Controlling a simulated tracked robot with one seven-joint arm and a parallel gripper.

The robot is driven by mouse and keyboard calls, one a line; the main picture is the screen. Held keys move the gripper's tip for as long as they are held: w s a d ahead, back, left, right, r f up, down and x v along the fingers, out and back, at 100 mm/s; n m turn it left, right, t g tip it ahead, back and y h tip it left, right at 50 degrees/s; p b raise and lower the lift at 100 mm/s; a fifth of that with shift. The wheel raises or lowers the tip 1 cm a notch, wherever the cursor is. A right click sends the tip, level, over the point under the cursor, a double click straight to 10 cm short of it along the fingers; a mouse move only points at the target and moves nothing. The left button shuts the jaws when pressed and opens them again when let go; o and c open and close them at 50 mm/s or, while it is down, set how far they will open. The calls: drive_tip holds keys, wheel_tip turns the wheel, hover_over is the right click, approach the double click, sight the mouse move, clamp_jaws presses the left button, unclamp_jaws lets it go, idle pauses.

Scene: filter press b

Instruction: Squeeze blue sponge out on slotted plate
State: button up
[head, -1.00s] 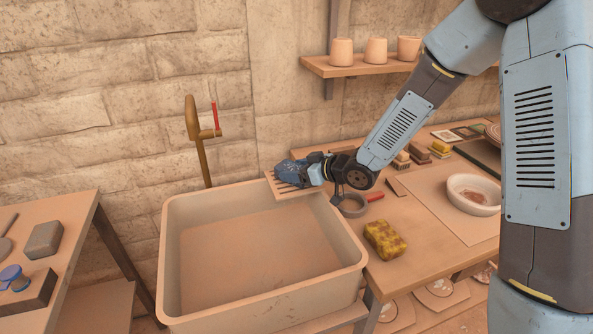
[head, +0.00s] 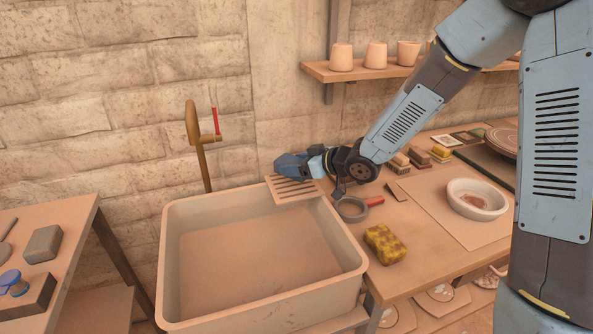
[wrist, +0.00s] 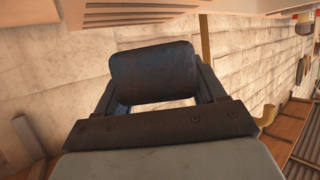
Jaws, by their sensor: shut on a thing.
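The blue sponge (wrist: 152,73) is dark blue and fills the space between my gripper's two fingers in the wrist view. In the head view the sponge (head: 290,163) shows at the end of my gripper (head: 300,165), which is shut on it. The slotted plate (head: 294,190) lies at the back right corner of the basin, with its slots in view. The sponge is above the plate's back part and appears apart from it. The plate's edge (wrist: 130,14) also seems to show at the top of the wrist view.
The large basin (head: 260,322) stands open and empty in front. A yellow sponge (head: 385,243), a ring-shaped tool (head: 351,208) and a white bowl (head: 477,198) are on the right table. A brass tap (head: 200,140) with a red handle rises behind the basin.

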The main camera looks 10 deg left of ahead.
sight(297, 162)
drive_tip(key=shift+r, duration=1.7)
drive_tip(key=shift+s, duration=0.1)
drive_tip(key=s+d+r+n+g, duration=0.1)
drive_tip(key=s+d+r, duration=0.25)
drive_tip(key=s, duration=0.25)
drive_tip(key=s+d+r+g, duration=0.1)
drive_tip(key=s+d+r, duration=0.25)
drive_tip(key=s, duration=0.25)
drive_tip(key=shift+n+y, duration=0.3)
drive_tip(key=w+a+f, duration=0.2)
drive_tip(key=w+f, duration=0.1)
drive_tip(key=w+a+f, duration=0.2)
drive_tip(key=w+f, duration=0.1)
drive_tip(key=w, duration=0.1)
drive_tip(key=w+a+f, duration=0.2)
drive_tip(key=w+f, duration=0.2)
drive_tip(key=shift+w+a, duration=0.2)
drive_tip(key=shift+a, duration=0.05)
drive_tip(key=shift+w+a+f, duration=0.15)
drive_tip(key=shift+w+f, duration=0.15)
drive_tip(key=shift+f, duration=1.6)
